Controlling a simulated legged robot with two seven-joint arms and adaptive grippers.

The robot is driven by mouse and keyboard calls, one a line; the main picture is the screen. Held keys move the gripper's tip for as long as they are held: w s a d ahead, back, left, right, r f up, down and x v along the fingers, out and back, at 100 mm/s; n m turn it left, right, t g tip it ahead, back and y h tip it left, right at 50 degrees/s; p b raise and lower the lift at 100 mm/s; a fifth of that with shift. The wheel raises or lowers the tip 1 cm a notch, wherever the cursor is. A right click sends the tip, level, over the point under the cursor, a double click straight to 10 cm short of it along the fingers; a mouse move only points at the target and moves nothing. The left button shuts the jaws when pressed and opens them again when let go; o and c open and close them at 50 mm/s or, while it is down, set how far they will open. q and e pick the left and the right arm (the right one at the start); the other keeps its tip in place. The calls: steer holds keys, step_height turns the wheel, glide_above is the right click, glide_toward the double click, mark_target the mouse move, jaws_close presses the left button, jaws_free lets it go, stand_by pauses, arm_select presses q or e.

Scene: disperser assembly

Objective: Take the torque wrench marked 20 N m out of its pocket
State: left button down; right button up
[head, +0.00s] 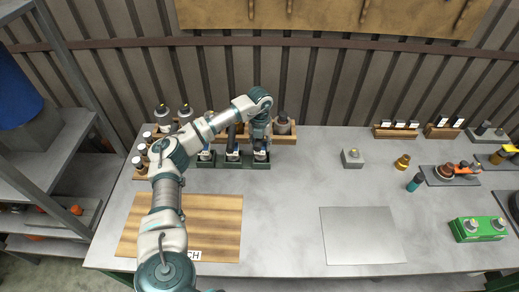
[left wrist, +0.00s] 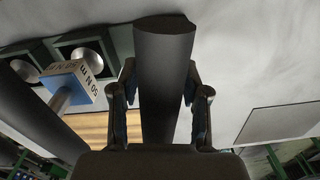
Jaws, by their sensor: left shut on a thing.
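My left gripper (head: 260,140) points down at the right end of the green pocket rack (head: 225,166). In the left wrist view the gripper (left wrist: 162,88) is shut around a dark, round torque wrench handle (left wrist: 165,75). The marking of this held wrench is hidden, and I cannot tell whether it still sits in its pocket. A neighbouring wrench with a blue and white block marked 50 N m (left wrist: 75,82) stands to the left in the wrist view. In the head view, other wrenches (head: 233,154) stand in the rack further left. My right gripper is not in view.
A wooden holder (head: 290,138) with grey-topped parts stands behind the rack. A wooden board (head: 215,215) lies in front, and a grey plate (head: 362,235) lies to the right. A grey block (head: 352,158) stands right of the rack. The table between the rack and plate is clear.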

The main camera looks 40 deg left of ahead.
arm_select(q)
steer(key=shift+d+f, duration=0.2)
steer(key=shift+d, duration=0.3)
steer(key=shift+d+r, duration=0.1)
steer(key=shift+r, duration=0.3)
steer(key=r, duration=0.1)
steer(key=a+r, duration=0.1)
steer(key=r, duration=0.1)
steer(key=shift+w, duration=0.15)
steer(key=s+d+r, duration=0.1)
steer(key=s+d, duration=0.1)
steer(key=d, duration=1.3)
steer(key=shift+d+r+p, duration=0.2)
steer(key=shift+d+p, duration=0.15)
steer(key=shift+d, duration=0.05)
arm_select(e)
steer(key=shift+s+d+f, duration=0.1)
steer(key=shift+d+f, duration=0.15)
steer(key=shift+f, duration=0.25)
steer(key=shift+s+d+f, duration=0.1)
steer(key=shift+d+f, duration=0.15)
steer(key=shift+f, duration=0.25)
arm_select(q)
steer(key=shift+s+d, duration=0.1)
